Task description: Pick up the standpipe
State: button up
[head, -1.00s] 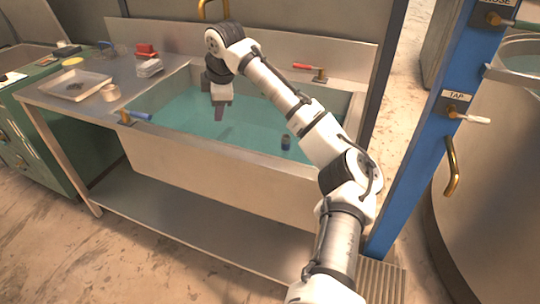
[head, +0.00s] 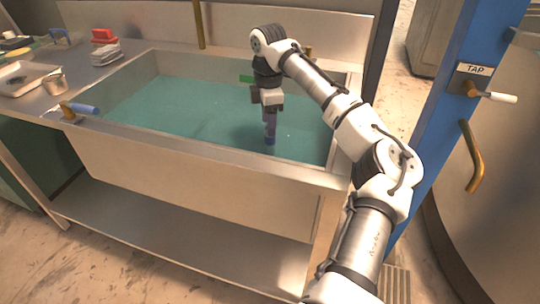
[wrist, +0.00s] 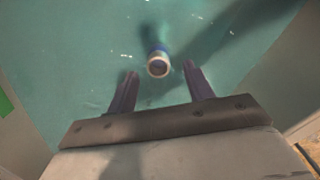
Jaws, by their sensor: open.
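The standpipe, a short upright tube with a pale open rim and a blue band, stands in the water of the sink. It shows in the wrist view (wrist: 158,64), and its blue part shows low behind the fingers in the head view (head: 270,141). My gripper (wrist: 160,75) points down over it with two dark fingers spread apart and nothing between them held. In the wrist view the rim lies centred between the fingertips, slightly beyond them. In the head view my gripper (head: 270,126) hides most of the tube. Whether the fingers touch it, I cannot tell.
The steel sink (head: 200,165) holds teal water, with open room left of my gripper. A blue post (head: 440,110) stands right.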

notch_tip(320, 180, down, 6)
jog(key=shift+f, duration=0.25)
jog(key=shift+w+d, duration=0.1)
grip_shut()
dwell(0.4)
